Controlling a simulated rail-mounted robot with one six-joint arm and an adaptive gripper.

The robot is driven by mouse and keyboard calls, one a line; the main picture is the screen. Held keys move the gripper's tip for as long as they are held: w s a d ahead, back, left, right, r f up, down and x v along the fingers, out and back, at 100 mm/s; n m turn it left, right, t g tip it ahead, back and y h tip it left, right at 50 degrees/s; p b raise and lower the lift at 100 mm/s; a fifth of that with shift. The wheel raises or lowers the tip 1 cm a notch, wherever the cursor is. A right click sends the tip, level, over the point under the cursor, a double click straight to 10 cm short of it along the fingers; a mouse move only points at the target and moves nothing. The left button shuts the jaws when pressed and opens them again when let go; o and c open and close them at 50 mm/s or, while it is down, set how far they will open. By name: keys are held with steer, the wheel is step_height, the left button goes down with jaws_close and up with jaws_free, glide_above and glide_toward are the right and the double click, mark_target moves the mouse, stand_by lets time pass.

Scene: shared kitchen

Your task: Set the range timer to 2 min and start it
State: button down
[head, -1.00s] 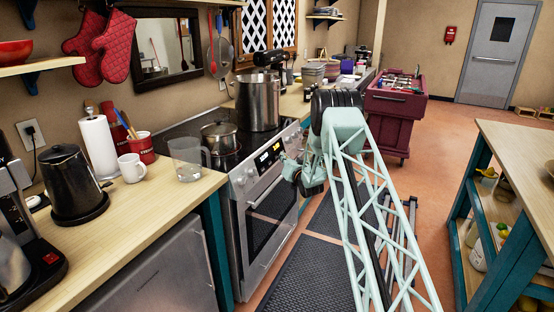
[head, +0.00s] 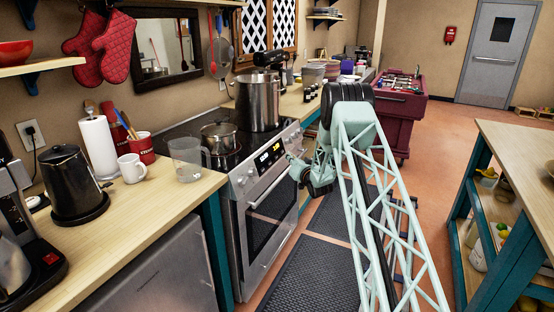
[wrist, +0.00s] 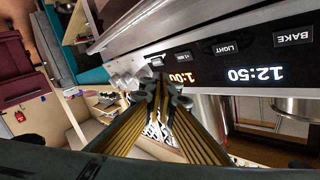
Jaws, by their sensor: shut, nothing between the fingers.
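The range (head: 266,208) stands at the left with a black display (head: 268,155) on its front panel. In the wrist view the panel appears upside down. The white clock digits (wrist: 256,75) read 12:50, and the amber timer digits (wrist: 182,78) read 1:00. Buttons marked BAKE (wrist: 293,38) and LIGHT (wrist: 226,49) show, with another button (wrist: 157,61) closer to my fingers, its label unreadable. My gripper (wrist: 161,84) is shut and empty, its tips near that last button. I cannot tell whether they touch it. In the head view my gripper (head: 291,158) is just right of the display.
Several knobs (wrist: 127,80) line the panel beyond my fingertips. A tall pot (head: 258,103) and a lidded pot (head: 219,136) stand on the cooktop. A glass pitcher (head: 188,160) is on the left counter edge. The floor mat (head: 308,274) before the range is clear.

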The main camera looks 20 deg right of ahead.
steer(key=shift+s+d+r, duration=0.3)
steer(key=shift+s+d, duration=0.35)
steer(key=shift+s, duration=0.1)
steer(key=shift+r, duration=0.15)
stand_by(0.4)
